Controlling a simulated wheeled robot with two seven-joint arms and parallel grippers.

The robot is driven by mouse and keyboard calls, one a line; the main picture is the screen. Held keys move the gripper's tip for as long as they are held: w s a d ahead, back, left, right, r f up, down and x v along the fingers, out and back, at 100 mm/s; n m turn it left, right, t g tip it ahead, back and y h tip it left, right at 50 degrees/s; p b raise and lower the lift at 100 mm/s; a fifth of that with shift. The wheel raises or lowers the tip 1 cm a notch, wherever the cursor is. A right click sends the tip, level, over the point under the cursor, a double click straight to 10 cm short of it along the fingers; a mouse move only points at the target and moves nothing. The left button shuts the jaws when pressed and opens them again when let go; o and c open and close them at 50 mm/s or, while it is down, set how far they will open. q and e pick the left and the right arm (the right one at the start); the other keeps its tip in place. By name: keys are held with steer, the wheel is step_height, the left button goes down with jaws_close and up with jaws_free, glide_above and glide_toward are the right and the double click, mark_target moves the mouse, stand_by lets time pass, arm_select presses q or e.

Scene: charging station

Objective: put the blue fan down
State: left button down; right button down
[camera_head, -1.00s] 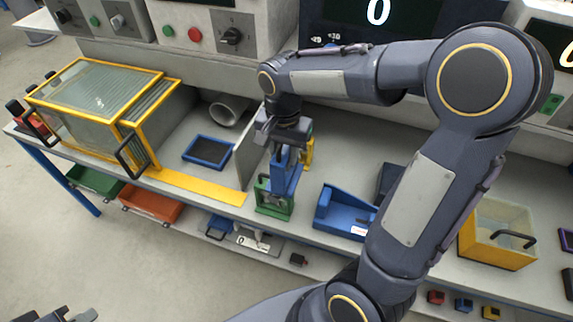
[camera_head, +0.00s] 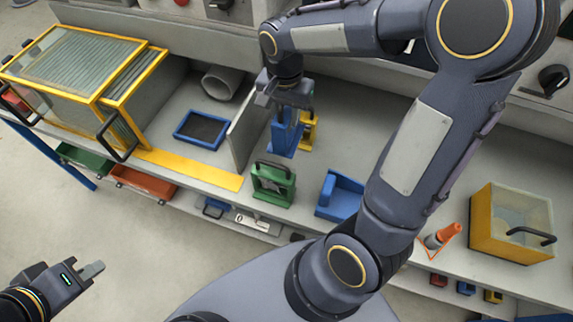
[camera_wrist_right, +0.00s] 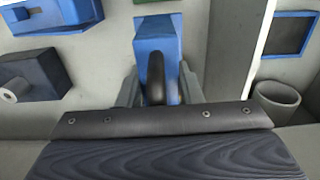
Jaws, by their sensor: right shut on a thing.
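The blue fan (camera_head: 284,139) is upright at the bench, behind the green fan (camera_head: 272,184) and left of the yellow fan (camera_head: 308,131). My right gripper (camera_head: 287,100) is above it, shut on its dark handle. In the right wrist view the blue fan (camera_wrist_right: 157,38) shows between the fingers, with the black handle in the grip. I cannot tell whether its base touches the bench. My left gripper (camera_head: 92,271) is at the lower left, away from the bench; its finger gap is not clear.
A grey upright panel (camera_head: 243,132) stands close left of the blue fan. A blue holder (camera_head: 339,195) is at the right, and a yellow bin (camera_head: 482,235) stands farther right.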

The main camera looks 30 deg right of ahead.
step_height(320, 180, down, 13)
steer(key=shift+w, duration=0.15)
stand_by(0.4)
steer(key=shift+d+f, duration=0.1)
steer(key=shift+f, duration=0.05)
steer(key=shift+f+b, duration=0.15)
steer(key=shift+b, duration=0.25)
steer(key=c, duration=1)
jaws_free()
steer(key=shift+r, duration=0.2)
step_height(320, 180, up, 12)
steer(key=shift+f, duration=0.1)
steer(key=shift+s+a+r+n+t+y, duration=0.8)
steer(key=shift+s+n, duration=0.6)
steer(key=shift+s, duration=1.35)
steer(key=shift+s+a+r+n+t+y, duration=0.4)
steer(key=shift+s+r+n+t, duration=0.85)
steer(key=shift+s, duration=1.45)
steer(key=shift+s+a+r+n+t+y, duration=0.65)
steer(key=shift+s+n, duration=0.9)
steer(key=shift+s, duration=1.2)
